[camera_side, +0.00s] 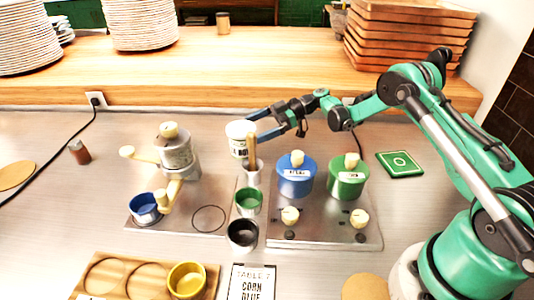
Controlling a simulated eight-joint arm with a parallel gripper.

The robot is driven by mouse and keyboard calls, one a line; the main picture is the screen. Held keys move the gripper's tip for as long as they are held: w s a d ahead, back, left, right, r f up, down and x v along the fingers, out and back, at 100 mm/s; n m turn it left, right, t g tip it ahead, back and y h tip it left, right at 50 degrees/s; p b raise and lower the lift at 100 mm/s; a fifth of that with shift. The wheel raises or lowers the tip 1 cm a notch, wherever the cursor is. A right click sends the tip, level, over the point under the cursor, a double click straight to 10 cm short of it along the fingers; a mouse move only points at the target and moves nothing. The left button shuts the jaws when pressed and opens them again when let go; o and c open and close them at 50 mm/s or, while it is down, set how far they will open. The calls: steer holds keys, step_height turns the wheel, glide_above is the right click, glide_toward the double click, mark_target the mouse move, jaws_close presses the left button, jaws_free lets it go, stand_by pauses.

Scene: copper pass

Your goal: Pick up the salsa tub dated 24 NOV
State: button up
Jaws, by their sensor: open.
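A white tub (238,144) with a dark-printed label stands near the middle of the view; its date is too small to read, so I cannot tell if it is the salsa tub dated 24 NOV. My gripper (254,127) is open, its two blue fingers pointing left at the tub's right side. The fingertips are at or very near the tub; contact cannot be made out. A wooden handle rising from a small metal cup (252,178) overlaps the tub's lower right.
A blue pot (296,178) and a green pot (348,180) stand right of the tub on a steel plate. A metal dispenser (178,156) stands left. Green (248,203) and black (242,236) cups are in front. A wooden tray (125,278) holds a yellow cup (187,281).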

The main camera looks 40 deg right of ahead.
mark_target(242, 134)
steer(key=shift+x, duration=2.35)
steer(key=c, duration=1.3)
